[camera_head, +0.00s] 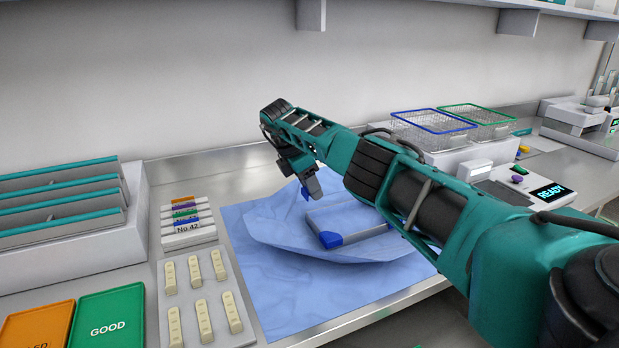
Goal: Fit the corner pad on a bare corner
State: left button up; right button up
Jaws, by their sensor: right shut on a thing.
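My right gripper (307,192) points down over the blue wrap sheet, shut on a small blue corner pad (305,195), of which only a little shows below the fingers. A flat grey tray (345,216) lies on the folded blue wrap (280,236), just below and right of the gripper. Its near left corner carries a blue corner pad (330,239). The far left corner, close to the gripper, looks bare. My right arm hides the tray's right side, so the corners there cannot be made out. A gap shows between the held pad and the tray. My left gripper is out of view.
A white holder with coloured cards (188,235) and a grey board with several cream pieces (200,300) stand left of the wrap. Green and orange trays (108,318) lie at front left. Wire baskets (435,121) and a READY display (548,192) are behind my arm.

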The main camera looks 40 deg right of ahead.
jog(key=shift+w+d, duration=0.1)
jog(key=shift+f, duration=0.1)
jog(key=shift+f+b, duration=0.3)
jog(key=shift+b, duration=0.15)
jog(key=shift+f+b, duration=1.7)
jog(key=shift+f, duration=0.2)
jog(key=shift+f+b, duration=0.4)
jog(key=shift+f, duration=0.65)
